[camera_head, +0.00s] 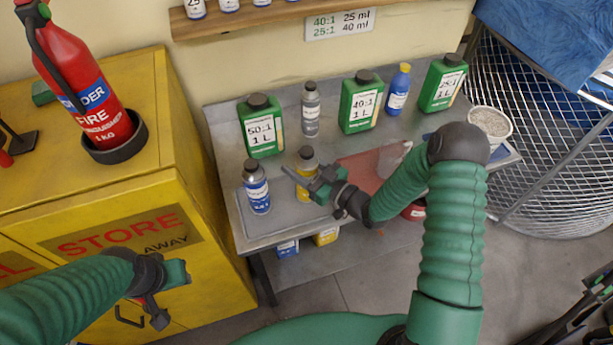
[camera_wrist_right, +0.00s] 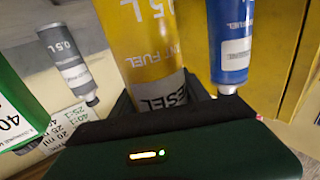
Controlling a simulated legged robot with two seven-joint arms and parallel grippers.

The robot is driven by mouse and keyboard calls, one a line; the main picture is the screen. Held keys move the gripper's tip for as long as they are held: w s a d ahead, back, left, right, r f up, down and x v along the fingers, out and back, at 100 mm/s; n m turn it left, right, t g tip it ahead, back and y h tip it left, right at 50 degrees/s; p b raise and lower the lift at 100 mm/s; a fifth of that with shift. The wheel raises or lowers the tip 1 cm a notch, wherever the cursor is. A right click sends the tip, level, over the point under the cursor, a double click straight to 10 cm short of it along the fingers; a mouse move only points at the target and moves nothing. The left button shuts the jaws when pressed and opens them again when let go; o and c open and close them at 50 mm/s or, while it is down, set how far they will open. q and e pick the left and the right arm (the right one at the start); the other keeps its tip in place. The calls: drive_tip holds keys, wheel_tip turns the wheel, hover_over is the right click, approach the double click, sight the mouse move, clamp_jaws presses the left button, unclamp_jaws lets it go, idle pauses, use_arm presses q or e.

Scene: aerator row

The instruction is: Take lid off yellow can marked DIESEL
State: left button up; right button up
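In the right wrist view the yellow can (camera_wrist_right: 155,55) appears upside down, with part of the word DIESEL near the gripper, between the two dark fingers. Its cap is hidden there. Whether the fingers press on the can is not clear. My left gripper (camera_head: 168,301) hangs in front of the yellow cabinet, apart from the bench, its opening unclear.
A blue-and-silver bottle (camera_head: 257,188) stands close left of the can. A grey bottle (camera_head: 310,110), green jugs (camera_head: 263,128) and a blue bottle (camera_head: 398,90) stand behind. A red tray area (camera_head: 362,172) lies to the right. The yellow cabinet (camera_head: 150,215) borders the bench on the left.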

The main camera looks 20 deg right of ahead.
drive_tip(key=c, duration=0.9)
